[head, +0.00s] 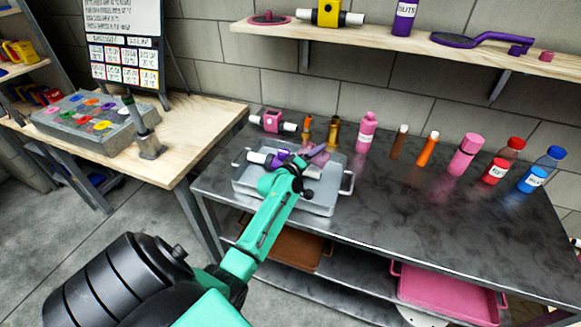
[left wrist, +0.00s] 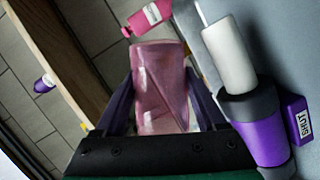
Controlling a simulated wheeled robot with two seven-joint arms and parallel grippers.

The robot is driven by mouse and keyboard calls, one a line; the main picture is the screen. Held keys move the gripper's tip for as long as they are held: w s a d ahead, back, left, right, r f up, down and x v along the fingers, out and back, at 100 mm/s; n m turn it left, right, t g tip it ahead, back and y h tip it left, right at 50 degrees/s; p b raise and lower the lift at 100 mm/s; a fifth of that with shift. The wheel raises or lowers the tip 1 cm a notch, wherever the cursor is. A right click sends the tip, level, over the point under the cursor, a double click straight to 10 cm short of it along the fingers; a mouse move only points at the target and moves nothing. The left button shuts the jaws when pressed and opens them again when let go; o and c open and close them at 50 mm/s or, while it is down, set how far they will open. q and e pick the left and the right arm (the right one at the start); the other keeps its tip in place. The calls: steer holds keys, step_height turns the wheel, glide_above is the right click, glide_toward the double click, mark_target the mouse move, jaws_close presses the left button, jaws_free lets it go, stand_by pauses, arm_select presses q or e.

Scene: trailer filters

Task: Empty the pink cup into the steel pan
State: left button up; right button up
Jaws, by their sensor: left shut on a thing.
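The steel pan (head: 318,208) stands at the left end of the dark metal bench. My left gripper (head: 312,160) is over the pan. In the left wrist view the left gripper (left wrist: 160,105) is shut on the pink cup (left wrist: 160,75), which is see-through and sits between the purple fingers. In the head view the cup is small and mostly hidden by the gripper, so its tilt and contents cannot be told. A purple and white cylinder (head: 258,158) lies in the pan beside the gripper; it shows large in the left wrist view (left wrist: 250,115), near a "SHUT" label.
More bottles stand to the right. A wooden shelf (head: 400,42) hangs above. The bench front right of the pan is clear.

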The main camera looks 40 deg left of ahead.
arm_select(q)
steer(key=shift+w+d, duration=0.1)
steer(key=shift+w, duration=0.1)
steer(key=shift+s+r, duration=0.15)
steer(key=shift+n, duration=0.3)
steer(key=shift+r+b, duration=0.15)
steer(key=shift+b, duration=0.15)
stand_by(0.4)
